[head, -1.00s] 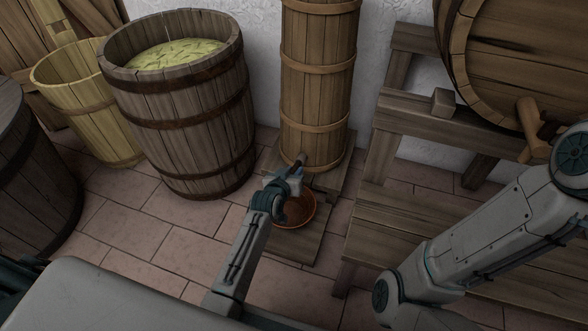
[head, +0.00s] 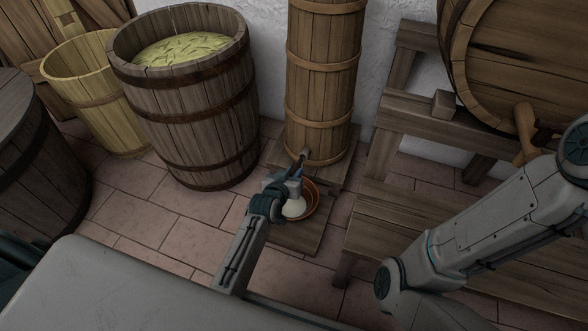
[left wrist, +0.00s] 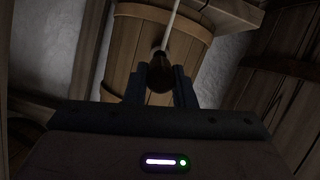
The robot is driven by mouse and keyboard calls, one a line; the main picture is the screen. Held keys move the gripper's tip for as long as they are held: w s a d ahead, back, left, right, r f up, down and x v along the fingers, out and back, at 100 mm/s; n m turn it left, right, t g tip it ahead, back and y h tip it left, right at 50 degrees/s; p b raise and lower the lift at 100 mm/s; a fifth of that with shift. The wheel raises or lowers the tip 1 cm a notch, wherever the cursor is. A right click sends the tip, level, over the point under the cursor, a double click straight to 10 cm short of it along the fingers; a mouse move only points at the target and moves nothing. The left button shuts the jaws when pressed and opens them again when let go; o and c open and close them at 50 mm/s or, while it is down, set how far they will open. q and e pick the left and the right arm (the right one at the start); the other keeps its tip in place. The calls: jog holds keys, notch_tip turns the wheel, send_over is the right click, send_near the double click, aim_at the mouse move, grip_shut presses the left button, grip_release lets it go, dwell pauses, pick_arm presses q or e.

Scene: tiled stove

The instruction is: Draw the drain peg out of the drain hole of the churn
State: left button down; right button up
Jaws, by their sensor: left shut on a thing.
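The churn (head: 322,75) is a tall, narrow wooden tub with hoops, standing on a low wooden platform. My left gripper (head: 296,170) is in front of its base, shut on the dark drain peg (head: 301,157). In the left wrist view the peg (left wrist: 160,75) shows end-on between the fingers (left wrist: 161,88), in front of the churn (left wrist: 125,50). A thin white stream (left wrist: 174,20) runs from beside the peg. The drain hole is hidden behind the peg, so I cannot tell how far the tip is clear. White liquid lies in the orange-brown bowl (head: 313,204) below. My right gripper is out of view.
A large barrel (head: 190,110) with pale green contents and a yellowish tub (head: 95,110) stand left of the churn. A wooden bench (head: 405,215) and a cask (head: 510,60) with a wooden tap (head: 525,135) are at right. Tiled floor (head: 130,210) is free in front of the barrel.

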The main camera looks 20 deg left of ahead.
pick_arm(q)
jog(key=shift+s+r, duration=0.15)
jog(key=shift+s, duration=0.25)
jog(key=shift+f+p+v, duration=0.2)
jog(key=shift+p+v, duration=1.4)
jog(key=shift+v, duration=0.3)
